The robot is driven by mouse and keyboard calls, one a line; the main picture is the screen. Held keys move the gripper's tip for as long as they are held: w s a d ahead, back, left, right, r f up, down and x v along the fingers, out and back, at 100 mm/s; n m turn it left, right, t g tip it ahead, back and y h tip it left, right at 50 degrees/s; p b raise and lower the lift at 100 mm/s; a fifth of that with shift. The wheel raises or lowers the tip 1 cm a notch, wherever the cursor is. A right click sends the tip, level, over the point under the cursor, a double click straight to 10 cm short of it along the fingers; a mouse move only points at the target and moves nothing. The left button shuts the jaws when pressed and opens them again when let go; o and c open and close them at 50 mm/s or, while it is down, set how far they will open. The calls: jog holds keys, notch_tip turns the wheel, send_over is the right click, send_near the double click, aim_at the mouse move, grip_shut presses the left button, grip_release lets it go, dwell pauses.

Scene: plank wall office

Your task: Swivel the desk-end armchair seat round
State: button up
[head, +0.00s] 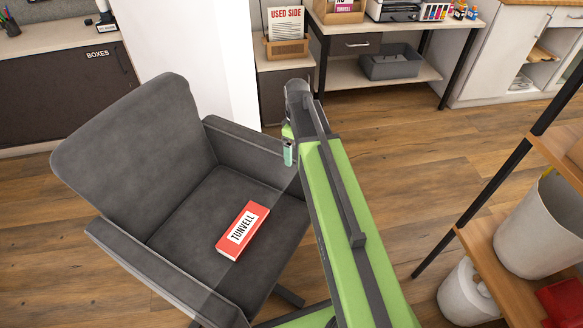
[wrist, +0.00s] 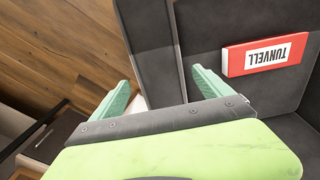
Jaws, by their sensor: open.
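The dark grey armchair (head: 130,140) stands left of centre in the head view, its back toward the left. A red box marked TUNVELL (head: 243,230) lies on its seat (head: 190,215); the box also shows in the wrist view (wrist: 265,54). My gripper (head: 289,150) is at the front end of the far armrest (head: 245,148). In the wrist view my gripper (wrist: 161,78) is open, with its two green fingers apart. The armrest (wrist: 150,50) shows in the gap between them. I cannot tell whether either finger touches it.
A shelf rack (head: 500,255) with white bins (head: 540,225) stands close on the right. A dark cabinet (head: 70,95) is behind the chair. Wooden floor (head: 430,150) is clear between desk and rack.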

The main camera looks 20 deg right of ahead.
aim_at(296, 152)
notch_tip(296, 152, down, 3)
jog(key=shift+f+b, duration=0.2)
jog(key=shift+b, duration=0.8)
jog(key=shift+r, duration=0.1)
jog(key=shift+c, duration=0.4)
